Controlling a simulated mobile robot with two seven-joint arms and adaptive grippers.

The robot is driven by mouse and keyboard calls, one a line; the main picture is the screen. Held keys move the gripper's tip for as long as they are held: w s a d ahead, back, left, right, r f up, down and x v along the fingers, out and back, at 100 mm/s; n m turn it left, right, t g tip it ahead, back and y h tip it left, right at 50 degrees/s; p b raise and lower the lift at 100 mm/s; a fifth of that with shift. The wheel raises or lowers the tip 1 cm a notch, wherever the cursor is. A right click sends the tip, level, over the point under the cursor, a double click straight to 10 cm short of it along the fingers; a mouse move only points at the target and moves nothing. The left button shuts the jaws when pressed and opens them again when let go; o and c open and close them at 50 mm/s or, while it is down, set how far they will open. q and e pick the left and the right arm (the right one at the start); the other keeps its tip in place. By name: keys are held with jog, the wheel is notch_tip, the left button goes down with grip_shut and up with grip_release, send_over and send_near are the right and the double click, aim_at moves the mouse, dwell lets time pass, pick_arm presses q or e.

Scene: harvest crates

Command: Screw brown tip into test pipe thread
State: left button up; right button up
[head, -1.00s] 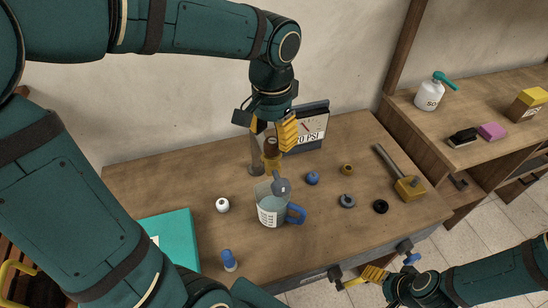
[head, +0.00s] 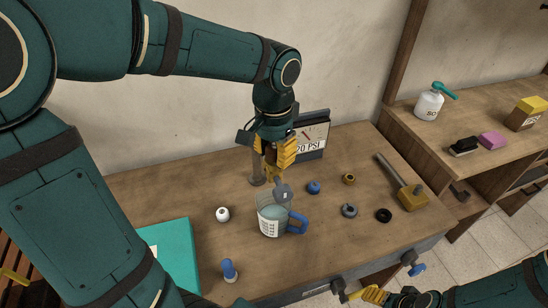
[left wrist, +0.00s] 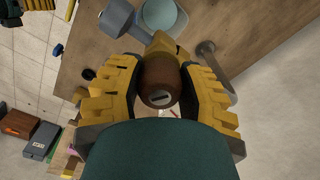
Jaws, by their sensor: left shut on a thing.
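The brown tip (left wrist: 160,82) sits between the yellow fingers of my left gripper (head: 275,153), which is shut on it. In the left wrist view, the left gripper (left wrist: 162,88) has one finger on each side of the tip. The tip is at the upper end of the brass test pipe (head: 272,173), which also shows in the left wrist view (left wrist: 162,45); how deep it sits in the thread is hidden. A grey valve or fitting (head: 281,190) is at the pipe's lower front. My right gripper (head: 362,293) is low, off the bench front; its opening is unclear.
A clear mug with a blue handle (head: 270,222) stands under the fitting. A grey post (head: 257,173) and a PSI gauge (head: 313,137) are close to my left gripper. Several small caps, a mallet (head: 410,194) and a teal box (head: 170,250) lie on the bench.

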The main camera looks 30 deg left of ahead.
pick_arm(q)
jog(key=m, duration=0.5)
jog(key=shift+m, duration=0.4)
jog(key=m, duration=0.6)
jog(key=shift+f, duration=0.1)
jog(key=o, duration=0.6)
jog(key=n, duration=0.5)
jog(key=shift+n, duration=0.3)
jog(key=n, duration=0.6)
jog(key=shift+n, duration=0.3)
